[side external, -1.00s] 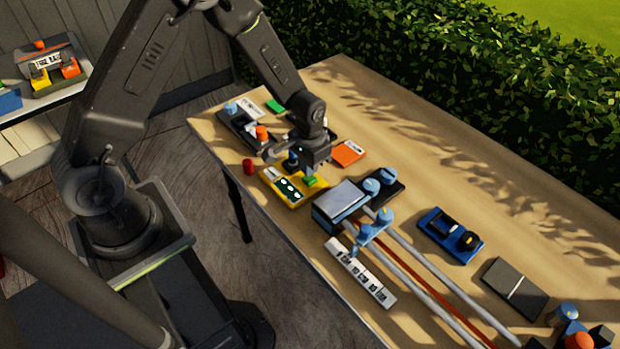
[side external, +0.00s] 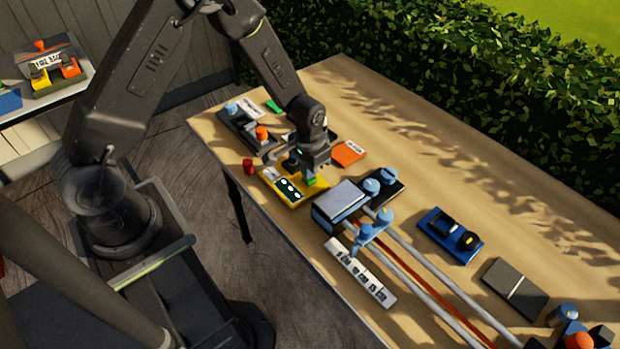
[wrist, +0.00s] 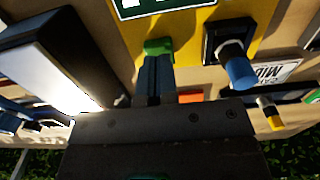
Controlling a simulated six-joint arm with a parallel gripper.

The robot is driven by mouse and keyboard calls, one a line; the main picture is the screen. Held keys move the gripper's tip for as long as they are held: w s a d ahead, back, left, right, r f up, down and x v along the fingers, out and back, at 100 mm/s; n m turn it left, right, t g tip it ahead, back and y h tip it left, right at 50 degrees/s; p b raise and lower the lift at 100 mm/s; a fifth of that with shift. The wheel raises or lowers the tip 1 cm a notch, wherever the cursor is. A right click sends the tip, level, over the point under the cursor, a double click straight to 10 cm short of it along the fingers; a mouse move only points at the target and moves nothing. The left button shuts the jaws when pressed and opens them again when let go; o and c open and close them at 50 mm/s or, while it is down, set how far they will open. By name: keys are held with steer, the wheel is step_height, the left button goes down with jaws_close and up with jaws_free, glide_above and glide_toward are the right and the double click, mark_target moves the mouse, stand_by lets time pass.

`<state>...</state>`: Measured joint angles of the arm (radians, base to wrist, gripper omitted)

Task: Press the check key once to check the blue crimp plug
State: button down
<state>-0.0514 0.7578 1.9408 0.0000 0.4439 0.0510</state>
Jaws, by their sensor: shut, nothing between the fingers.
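The yellow tester (side external: 272,191) lies on the wooden table, with a dark green panel (side external: 290,187) carrying several pale marks. Its green key (side external: 310,182) is at the end nearest my gripper (side external: 311,173). In the wrist view my gripper (wrist: 158,78) is shut, with its fingertips at the green key (wrist: 158,46). They look in contact or nearly so; I cannot tell whether the key is pressed down. A blue plug (wrist: 238,70) stands in a black socket (wrist: 222,33) on the yellow tester, beside the key. My fingers hold nothing.
A dark box with a pale top (side external: 341,199) stands close to the tester, with grey rails (side external: 440,269) beyond. An orange card (side external: 348,153) and a small red cylinder (side external: 248,166) lie nearby. A blue device (side external: 450,235) sits farther right.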

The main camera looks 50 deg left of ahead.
steer(key=shift+f, duration=0.65)
steer(key=shift+r, duration=3.55)
